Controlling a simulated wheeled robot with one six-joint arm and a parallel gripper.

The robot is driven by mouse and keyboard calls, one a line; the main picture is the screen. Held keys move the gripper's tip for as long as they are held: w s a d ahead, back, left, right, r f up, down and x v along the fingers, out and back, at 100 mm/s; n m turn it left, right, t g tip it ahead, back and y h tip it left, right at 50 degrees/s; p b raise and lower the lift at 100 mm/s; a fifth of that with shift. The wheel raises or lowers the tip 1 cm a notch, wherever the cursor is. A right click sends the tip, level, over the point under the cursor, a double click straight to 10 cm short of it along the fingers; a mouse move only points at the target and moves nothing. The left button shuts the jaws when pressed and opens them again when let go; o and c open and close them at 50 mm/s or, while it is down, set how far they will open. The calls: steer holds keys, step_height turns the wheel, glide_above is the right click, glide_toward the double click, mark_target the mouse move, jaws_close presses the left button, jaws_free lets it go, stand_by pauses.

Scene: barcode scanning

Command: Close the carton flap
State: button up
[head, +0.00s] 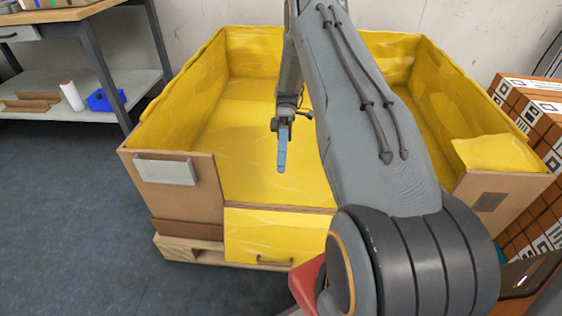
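The large carton (187,184) has cardboard outer walls, a yellow lining and an open top. Its front flap (265,232) hangs folded down over the front, with its yellow inner face outward and a dark handle (275,261) near its lower edge. My arm hides the flap's right part. My gripper (281,168) points down with blue fingers, above the carton floor and behind the flap in the picture. It touches nothing that I can see. The fingers overlap from this side, so their opening does not show.
The carton stands on a wooden pallet (180,249). A workbench with a lower shelf (85,122) is at the left. Stacked orange-brown boxes with printed labels (540,125) stand close at the right. The floor (70,210) at the front left is clear.

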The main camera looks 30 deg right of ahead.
stand_by(0.4)
steer(key=b+v, duration=0.1)
steer(key=v, duration=0.6)
steer(key=shift+w, duration=0.15)
steer(key=shift+r, duration=0.15)
